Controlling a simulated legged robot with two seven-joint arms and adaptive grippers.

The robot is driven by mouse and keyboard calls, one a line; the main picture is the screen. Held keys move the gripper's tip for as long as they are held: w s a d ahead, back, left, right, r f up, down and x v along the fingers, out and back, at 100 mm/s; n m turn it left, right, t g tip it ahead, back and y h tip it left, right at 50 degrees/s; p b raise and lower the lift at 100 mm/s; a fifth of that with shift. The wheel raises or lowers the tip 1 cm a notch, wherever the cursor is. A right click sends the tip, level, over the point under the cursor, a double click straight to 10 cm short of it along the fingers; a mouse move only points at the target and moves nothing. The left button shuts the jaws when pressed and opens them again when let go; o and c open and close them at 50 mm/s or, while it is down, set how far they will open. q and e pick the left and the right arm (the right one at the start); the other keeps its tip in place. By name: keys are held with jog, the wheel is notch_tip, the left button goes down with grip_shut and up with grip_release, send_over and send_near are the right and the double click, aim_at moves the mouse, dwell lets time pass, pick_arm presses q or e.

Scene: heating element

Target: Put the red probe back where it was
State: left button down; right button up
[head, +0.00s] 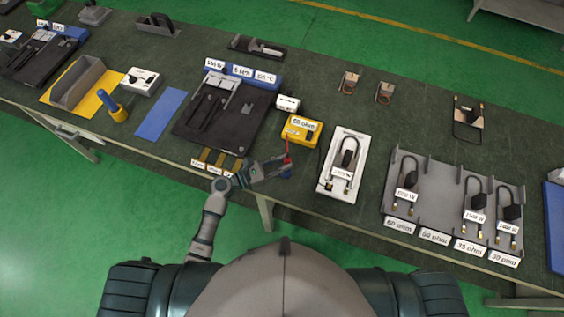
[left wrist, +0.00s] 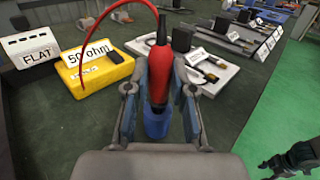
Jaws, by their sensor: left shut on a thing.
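The red probe (left wrist: 159,72) stands upright between the fingers of my left gripper (left wrist: 160,98) in the left wrist view. The gripper is shut on it. A red cable runs from its top towards the yellow box (left wrist: 93,70) labelled "50 ohm". A blue piece (left wrist: 155,124) shows directly below the probe; I cannot tell whether they touch. In the head view my left gripper (head: 280,168) is at the table's front edge, just below the yellow box (head: 302,131), with a bit of red probe (head: 287,159) showing. A dark part of my right gripper (left wrist: 292,160) shows at the lower right.
A white tray (head: 326,186) with a heating element stands right of the gripper. A grey rack (head: 432,168) with several labelled elements is farther right. A black panel (head: 245,128) lies left.

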pick_arm(q)
jog(key=shift+a+f+b, duration=0.15)
jog(key=shift+f+b, duration=0.25)
jog(key=shift+f, duration=0.15)
jog(key=c, duration=0.9)
grip_release()
jog(key=v, duration=1.2)
jog(key=shift+w, duration=0.1)
